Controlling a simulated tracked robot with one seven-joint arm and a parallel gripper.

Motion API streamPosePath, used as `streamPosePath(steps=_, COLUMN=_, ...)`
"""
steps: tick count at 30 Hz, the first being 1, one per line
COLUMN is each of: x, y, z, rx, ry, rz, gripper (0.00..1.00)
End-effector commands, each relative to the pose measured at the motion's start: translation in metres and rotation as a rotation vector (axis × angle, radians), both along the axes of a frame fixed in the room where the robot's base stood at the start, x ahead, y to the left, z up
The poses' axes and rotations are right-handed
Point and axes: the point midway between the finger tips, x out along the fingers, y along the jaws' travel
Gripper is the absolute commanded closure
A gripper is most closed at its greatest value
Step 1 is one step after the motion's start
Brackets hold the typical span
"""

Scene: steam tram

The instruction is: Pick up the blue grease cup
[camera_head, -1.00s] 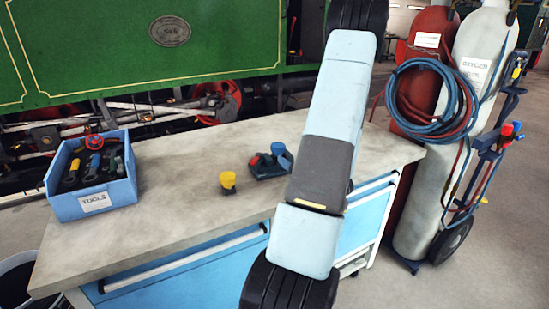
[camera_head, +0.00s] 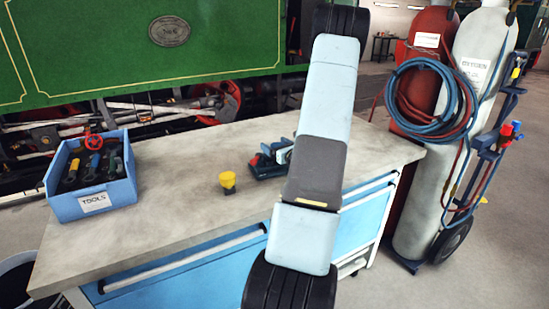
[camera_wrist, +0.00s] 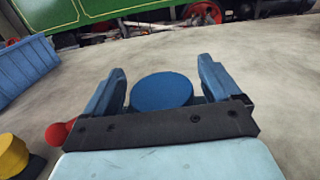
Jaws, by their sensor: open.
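The blue grease cup (camera_wrist: 162,90) shows its round blue lid in the wrist view. It sits between the two blue fingers of my gripper (camera_wrist: 161,70), which are spread apart on either side of it. I cannot tell whether either finger touches it. In the head view my arm and gripper cover most of this spot, and I cannot clearly make out the cup there.
A yellow-topped cup (camera_head: 228,181) stands on the workbench (camera_head: 170,205) left of the tray; it also shows in the wrist view (camera_wrist: 12,155). A blue tools bin (camera_head: 95,203) stands at the bench's left. Gas cylinders stand right.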

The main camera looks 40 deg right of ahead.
Motion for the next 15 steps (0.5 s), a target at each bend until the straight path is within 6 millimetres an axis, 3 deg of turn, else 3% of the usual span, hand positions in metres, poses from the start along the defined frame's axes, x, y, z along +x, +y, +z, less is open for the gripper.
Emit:
streamPosePath(steps=3, x=0.0107, y=-0.0020, z=-0.0003, rx=0.000, ry=-0.001, rz=0.000, gripper=0.10)
streamPosePath(steps=10, x=0.0120, y=-0.0019, z=-0.0004, rx=0.001, ry=0.000, rz=0.000, gripper=0.11)
streamPosePath(steps=15, x=0.0119, y=-0.0018, z=-0.0004, rx=0.000, ry=0.000, rz=0.000, gripper=0.27)
